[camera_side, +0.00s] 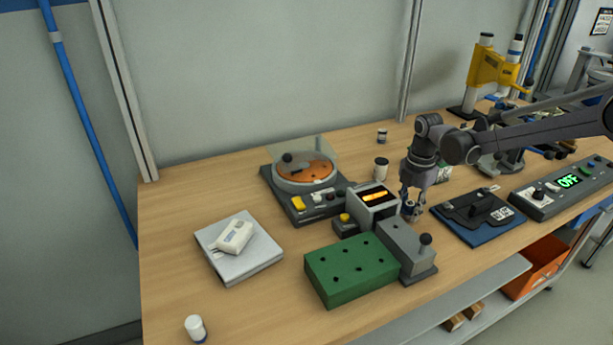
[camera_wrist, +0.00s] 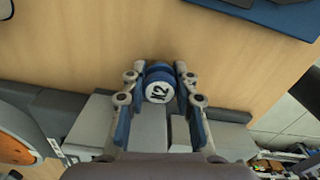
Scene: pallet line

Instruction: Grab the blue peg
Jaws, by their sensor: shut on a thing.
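The blue peg (camera_wrist: 159,72) shows in the wrist view as a short blue cylinder with a white marked end facing the camera. My gripper (camera_wrist: 160,80) is shut on it, one finger on each side. In the side view my gripper (camera_side: 411,200) points down just right of the small display box, and the peg (camera_side: 409,208) shows as a small dark blue shape between the fingers. The fingers partly hide it, and I cannot tell whether it touches the table.
A green block with holes (camera_side: 352,270) and a grey lever box (camera_side: 407,250) stand in front. A display box (camera_side: 373,205) is close on the left, a blue-based fixture (camera_side: 472,216) on the right. White-topped cylinders stand behind (camera_side: 381,168) and at front left (camera_side: 195,327).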

